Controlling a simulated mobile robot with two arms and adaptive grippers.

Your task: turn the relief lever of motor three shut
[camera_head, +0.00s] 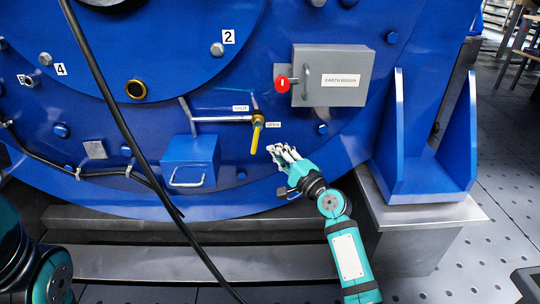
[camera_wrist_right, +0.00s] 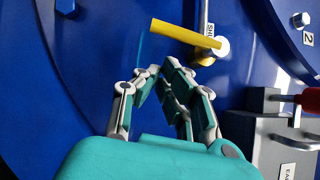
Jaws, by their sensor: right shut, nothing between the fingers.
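The relief lever (camera_head: 256,138) is a yellow handle hanging nearly straight down from a brass valve (camera_head: 258,118) at the end of a white pipe. The OPEN label (camera_head: 273,124) is just right of it; the SHUT label (camera_head: 240,108) is above left, along the pipe. My right gripper (camera_head: 279,151) is shut and empty, a little below and right of the lever, apparently apart from it. In the right wrist view the yellow lever (camera_wrist_right: 186,33) lies just beyond the shut fingers (camera_wrist_right: 180,66). Only part of my left arm shows, at the lower left; its gripper is out of view.
A grey earth brush box (camera_head: 350,75) with a red knob (camera_head: 281,84) is above right. A blue box (camera_head: 190,160) with a handle is lower left. A black cable (camera_head: 135,140) hangs across the front. A blue bracket (camera_head: 425,150) stands at right.

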